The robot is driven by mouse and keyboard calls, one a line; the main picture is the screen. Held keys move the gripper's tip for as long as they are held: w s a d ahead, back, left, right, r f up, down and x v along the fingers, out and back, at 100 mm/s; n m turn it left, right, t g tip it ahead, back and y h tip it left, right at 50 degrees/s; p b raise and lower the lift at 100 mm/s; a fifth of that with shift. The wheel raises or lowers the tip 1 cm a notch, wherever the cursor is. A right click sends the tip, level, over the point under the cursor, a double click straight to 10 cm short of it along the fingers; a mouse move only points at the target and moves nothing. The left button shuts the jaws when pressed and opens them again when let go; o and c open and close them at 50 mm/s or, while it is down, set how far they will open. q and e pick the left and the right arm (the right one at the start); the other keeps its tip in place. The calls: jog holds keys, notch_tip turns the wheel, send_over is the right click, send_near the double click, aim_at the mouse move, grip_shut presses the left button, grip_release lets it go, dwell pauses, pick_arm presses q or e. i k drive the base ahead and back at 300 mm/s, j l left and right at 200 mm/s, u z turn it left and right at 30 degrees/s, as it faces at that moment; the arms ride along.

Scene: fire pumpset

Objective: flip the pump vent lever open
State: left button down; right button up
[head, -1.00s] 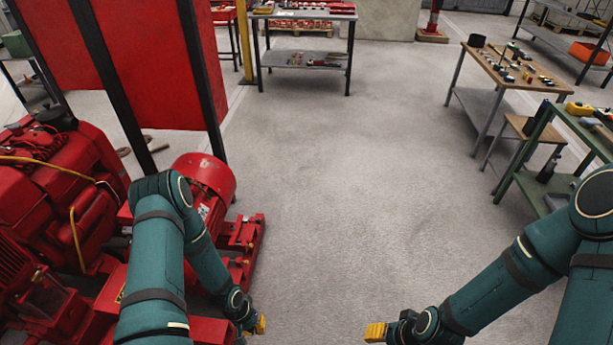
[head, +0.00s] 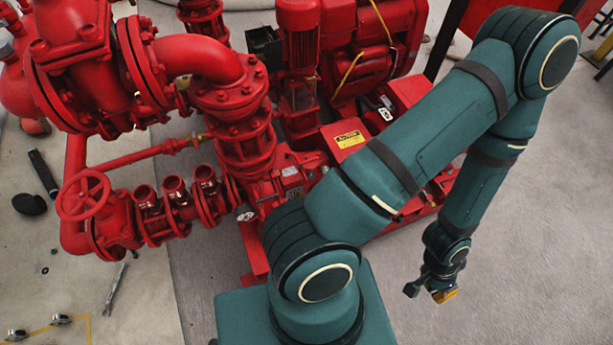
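The red pump (head: 290,180) stands at the centre, joined to thick red flanged pipes, and my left arm crosses in front of part of it. I cannot make out the vent lever for certain. A small brass fitting (head: 199,138) sits on the thin red pipe left of the pump. My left gripper (head: 443,294), with yellow fingertips, hangs low at the right over bare floor, well apart from the pump. Its fingers are too small and turned to tell whether they are open. My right gripper is out of view.
A red handwheel (head: 84,196) and a row of red valve fittings (head: 172,205) stand left of the pump. A red motor (head: 300,40) and engine (head: 375,50) stand behind. Dark loose parts (head: 40,180) lie on the left floor. The floor at lower right is clear.

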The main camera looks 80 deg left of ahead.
aim_at(258, 202)
jog(key=u, duration=2.75)
jog(key=l+u, duration=0.1)
jog(key=i+l+z, duration=0.1)
jog(key=l, duration=0.3)
